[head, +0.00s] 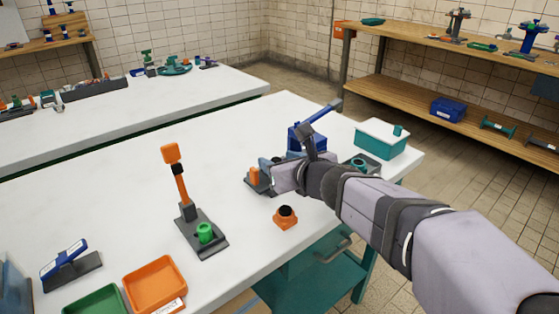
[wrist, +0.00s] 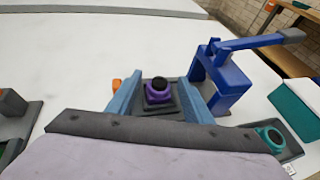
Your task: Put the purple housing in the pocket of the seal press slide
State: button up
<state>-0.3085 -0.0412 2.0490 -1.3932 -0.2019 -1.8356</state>
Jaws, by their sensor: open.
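The purple housing (wrist: 159,95) with a black round top shows in the wrist view, upright on a dark grey square plate (wrist: 181,112), which looks like the seal press slide. I cannot tell whether it is fully down in the pocket. The blue seal press (wrist: 230,82) stands just right of it, its lever pointing right; in the head view the press (head: 307,139) is behind my gripper. My gripper (wrist: 163,78) is open, one blue finger on each side of the housing, with apparent gaps. In the head view my gripper (head: 272,172) hides the housing.
An orange housing with a black top (head: 285,218) stands in front of my gripper. A lever fixture with a green part (head: 204,233) stands to the left. A teal box (head: 381,138) is right of the press. Orange (head: 155,284) and green trays lie front left. The table's left-middle is clear.

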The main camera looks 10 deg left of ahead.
jog(key=shift+r, duration=0.25)
jog(key=p+v, duration=0.2)
jog(key=v, duration=0.4)
jog(key=shift+s+d+r+p, duration=0.1)
jog(key=shift+s+r+p, duration=0.05)
jog(key=shift+p, duration=0.15)
jog(key=shift+s+d+r, duration=0.1)
jog(key=shift+s+d, duration=0.15)
jog(key=shift+s, duration=0.2)
